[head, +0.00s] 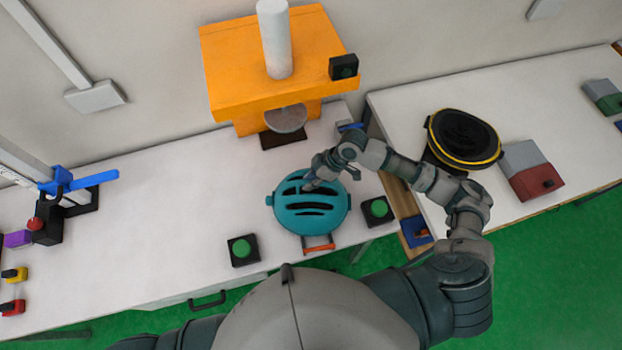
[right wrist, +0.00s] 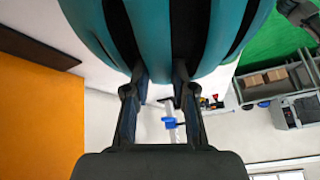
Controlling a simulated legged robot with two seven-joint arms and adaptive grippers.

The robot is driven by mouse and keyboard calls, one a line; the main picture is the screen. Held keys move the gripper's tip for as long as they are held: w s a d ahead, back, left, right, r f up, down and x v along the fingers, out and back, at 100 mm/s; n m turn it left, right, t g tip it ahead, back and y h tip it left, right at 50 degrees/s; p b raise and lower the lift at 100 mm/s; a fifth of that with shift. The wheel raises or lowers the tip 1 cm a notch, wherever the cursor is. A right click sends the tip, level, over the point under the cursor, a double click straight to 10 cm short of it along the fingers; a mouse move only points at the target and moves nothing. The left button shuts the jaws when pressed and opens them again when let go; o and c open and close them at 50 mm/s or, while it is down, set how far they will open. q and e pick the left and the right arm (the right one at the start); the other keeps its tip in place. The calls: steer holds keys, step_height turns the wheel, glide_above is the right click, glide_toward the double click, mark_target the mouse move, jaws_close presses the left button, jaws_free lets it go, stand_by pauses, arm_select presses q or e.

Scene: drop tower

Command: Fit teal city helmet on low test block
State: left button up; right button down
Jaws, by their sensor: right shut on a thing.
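The teal helmet (head: 289,216), with dark vent slots, is over the front middle of the white table, crown up in the head view. My right gripper (head: 311,183) is at its upper right part, shut on the shell between vents. In the right wrist view, the helmet (right wrist: 153,35) fills the top and both fingertips of my right gripper (right wrist: 160,80) meet it at the vent slots. I cannot tell whether the helmet rests on anything. An orange-red bar (head: 318,246) shows just below its front edge. No low test block is clearly seen; the helmet hides what is under it. My left gripper is out of view.
Black boxes with green buttons flank the helmet at left (head: 243,250) and right (head: 378,210). An orange press (head: 240,85) with a grey rounded part (head: 286,119) stands behind. A black, yellow-rimmed round thing (head: 462,137) stands right. The white table (head: 170,215) is clear left of the helmet.

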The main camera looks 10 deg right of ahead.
steer(key=shift+a, duration=0.3)
steer(key=shift+a+f, duration=0.1)
steer(key=shift+a, duration=0.1)
steer(key=c, duration=0.9)
jaws_free()
steer(key=shift+d, duration=0.1)
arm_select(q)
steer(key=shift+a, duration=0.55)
arm_select(e)
steer(key=shift+d, duration=0.15)
steer(key=c, duration=0.3)
steer(key=shift+c, duration=0.2)
